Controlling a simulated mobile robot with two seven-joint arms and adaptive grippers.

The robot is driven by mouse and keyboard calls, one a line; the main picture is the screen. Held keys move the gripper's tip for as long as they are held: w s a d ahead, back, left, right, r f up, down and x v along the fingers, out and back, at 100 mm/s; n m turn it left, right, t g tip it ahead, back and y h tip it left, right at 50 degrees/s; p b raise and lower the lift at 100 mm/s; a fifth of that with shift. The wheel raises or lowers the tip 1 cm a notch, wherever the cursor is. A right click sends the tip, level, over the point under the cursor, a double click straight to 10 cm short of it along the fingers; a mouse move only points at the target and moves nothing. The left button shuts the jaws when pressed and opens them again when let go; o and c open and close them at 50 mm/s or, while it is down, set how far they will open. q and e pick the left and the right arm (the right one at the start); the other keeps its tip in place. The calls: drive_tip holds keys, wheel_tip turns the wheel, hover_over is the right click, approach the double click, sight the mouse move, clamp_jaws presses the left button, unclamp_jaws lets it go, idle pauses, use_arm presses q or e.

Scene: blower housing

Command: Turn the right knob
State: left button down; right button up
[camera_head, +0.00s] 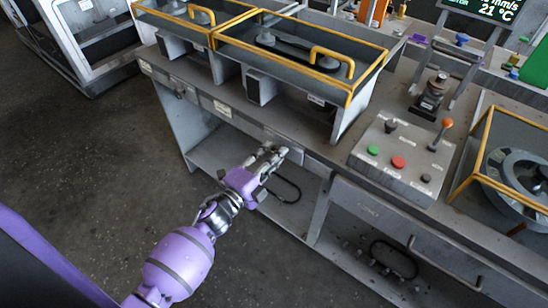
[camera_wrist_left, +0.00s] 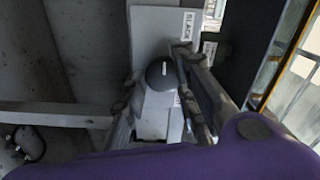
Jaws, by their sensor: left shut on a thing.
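My left gripper (camera_head: 272,156) is at the front edge of the grey bench, under the right yellow-framed housing. In the left wrist view its two fingers (camera_wrist_left: 156,76) lie on either side of a dark round knob (camera_wrist_left: 160,72) on a light grey panel, and are shut on it. In the head view the fingers hide this right knob. Another dark knob (camera_head: 180,93) sits further left on the bench front. My right gripper is not in view.
A control box (camera_head: 403,160) with green and red buttons and an orange-tipped lever stands on the bench to the right. Two yellow-framed housings (camera_head: 290,62) stand above the gripper. A drawer handle (camera_head: 445,262) juts out at lower right. The floor at left is clear.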

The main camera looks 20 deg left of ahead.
use_arm(q)
drive_tip(key=shift+s+f+m, duration=0.3)
drive_tip(key=shift+f+m, duration=0.3)
drive_tip(key=shift+f, duration=0.1)
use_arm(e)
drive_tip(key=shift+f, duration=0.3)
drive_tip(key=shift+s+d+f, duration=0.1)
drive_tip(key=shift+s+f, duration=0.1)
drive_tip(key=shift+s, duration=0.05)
use_arm(q)
drive_tip(key=c, duration=1.5)
unclamp_jaws()
drive_tip(key=shift+w, duration=0.1)
drive_tip(key=shift+c, duration=0.2)
drive_tip(key=shift+r, duration=0.15)
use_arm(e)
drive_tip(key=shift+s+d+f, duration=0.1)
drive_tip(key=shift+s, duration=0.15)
use_arm(q)
drive_tip(key=shift+w+r, duration=0.1)
drive_tip(key=shift+r, duration=0.15)
drive_tip(key=v, duration=1.2)
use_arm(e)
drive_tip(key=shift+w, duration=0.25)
